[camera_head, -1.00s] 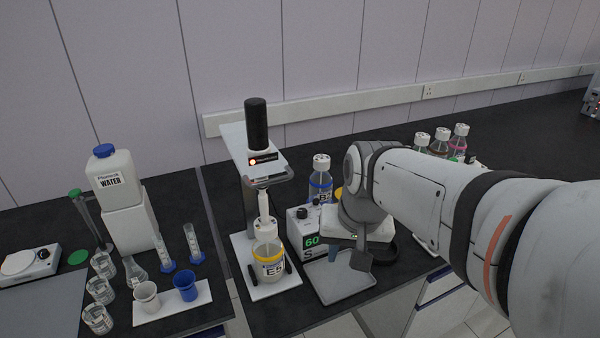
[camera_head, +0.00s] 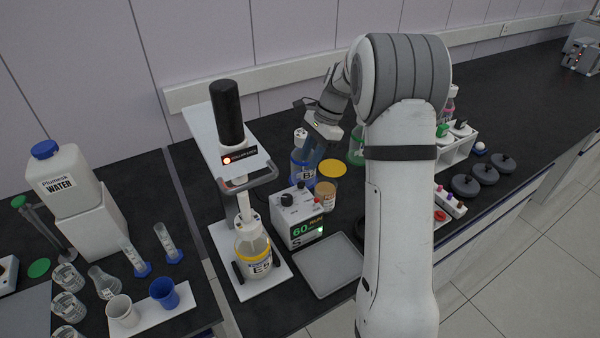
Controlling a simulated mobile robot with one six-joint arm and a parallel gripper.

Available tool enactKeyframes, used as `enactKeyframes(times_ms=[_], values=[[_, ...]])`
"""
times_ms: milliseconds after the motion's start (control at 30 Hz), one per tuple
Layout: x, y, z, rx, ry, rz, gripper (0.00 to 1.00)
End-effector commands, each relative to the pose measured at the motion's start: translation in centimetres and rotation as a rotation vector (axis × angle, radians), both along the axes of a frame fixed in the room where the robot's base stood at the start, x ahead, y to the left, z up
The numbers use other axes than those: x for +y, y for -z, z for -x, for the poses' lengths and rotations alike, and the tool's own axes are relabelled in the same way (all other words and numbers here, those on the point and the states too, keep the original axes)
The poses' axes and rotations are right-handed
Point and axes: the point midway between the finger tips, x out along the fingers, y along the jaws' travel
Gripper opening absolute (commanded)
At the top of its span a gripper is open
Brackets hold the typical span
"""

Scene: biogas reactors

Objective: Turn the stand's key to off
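The stand (camera_head: 215,125) is white, with a black motor (camera_head: 228,112) and a small orange-red light on its front label. A bottle with a yellow band (camera_head: 250,262) stands upright on its base. Beside it is a white control box (camera_head: 297,222) with a black knob, small controls on top, a green "60" and a lit "RUN". I cannot make out which small part is the key, or its position. My gripper (camera_head: 310,160) is behind and above the box, by the blue-labelled bottle (camera_head: 300,165). Its fingers are small and partly hidden, so its opening is unclear.
A grey tray (camera_head: 330,268) lies in front of the box. A small jar (camera_head: 326,194) and a yellow disc (camera_head: 332,168) are behind it. My arm crosses the right side.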

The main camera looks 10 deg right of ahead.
Motion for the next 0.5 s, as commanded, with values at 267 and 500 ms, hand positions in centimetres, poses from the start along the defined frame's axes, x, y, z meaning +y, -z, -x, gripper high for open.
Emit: enactKeyframes(times_ms=[267,500], values=[[1.6,3.7,0.6,0.005,-0.003,-0.001,0.29],[2.6,6.3,0.9,0.001,-0.003,0.001,0.29]])
